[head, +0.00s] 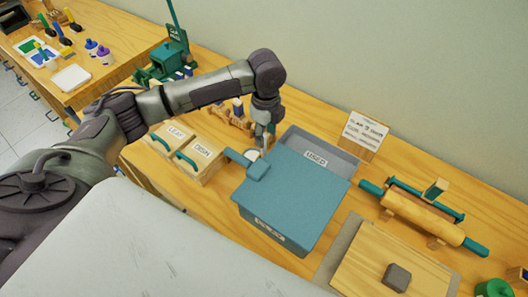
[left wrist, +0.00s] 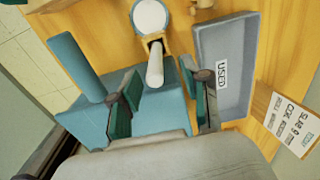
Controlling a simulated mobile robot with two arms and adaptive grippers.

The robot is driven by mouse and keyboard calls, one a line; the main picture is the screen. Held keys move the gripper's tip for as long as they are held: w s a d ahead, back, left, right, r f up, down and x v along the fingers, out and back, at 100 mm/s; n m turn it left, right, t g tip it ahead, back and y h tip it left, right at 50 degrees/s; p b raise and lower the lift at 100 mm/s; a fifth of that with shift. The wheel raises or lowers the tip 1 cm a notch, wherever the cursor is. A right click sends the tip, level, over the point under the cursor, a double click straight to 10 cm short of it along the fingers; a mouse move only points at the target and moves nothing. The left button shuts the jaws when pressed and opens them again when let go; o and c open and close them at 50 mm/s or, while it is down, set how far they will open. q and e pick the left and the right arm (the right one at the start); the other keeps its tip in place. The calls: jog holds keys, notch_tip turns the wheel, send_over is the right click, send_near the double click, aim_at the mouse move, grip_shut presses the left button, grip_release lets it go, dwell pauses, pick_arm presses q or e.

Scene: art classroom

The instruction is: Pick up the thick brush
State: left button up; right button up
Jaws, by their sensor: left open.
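My left gripper (head: 264,132) points down beside the teal box, near a small wooden rack (head: 222,118) holding upright items. In the left wrist view the gripper (left wrist: 165,98) is open, with its two dark green fingers apart. A pale, thick rod (left wrist: 155,66) with a wooden collar stands between and slightly beyond the fingers, pointing toward the camera. It may be the thick brush's handle, but its bristles are hidden. No contact with the fingers shows. In the head view my gripper hides most of this spot. My right gripper is not in view.
A teal box (head: 290,205) and a grey tray labelled USED (head: 345,168) stand close to the gripper. A white round vessel (left wrist: 150,15) is beyond the rod. Two labelled wooden boxes (head: 205,160) lie left. A roller (head: 425,212) and wooden board (head: 365,265) are right.

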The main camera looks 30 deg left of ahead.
aim_at(264, 149)
pick_arm(q)
notch_tip(264, 149, down, 3)
jog(key=shift+s+f+p, duration=0.1)
jog(key=shift+s+p, duration=0.05)
jog(key=shift+p, duration=0.3)
notch_tip(264, 149, down, 4)
jog(key=shift+s+a+r+p, duration=0.15)
jog(key=shift+r+p, duration=0.1)
jog(key=shift+p, duration=0.15)
jog(key=shift+f, duration=0.2)
jog(key=c, duration=0.7)
grip_shut()
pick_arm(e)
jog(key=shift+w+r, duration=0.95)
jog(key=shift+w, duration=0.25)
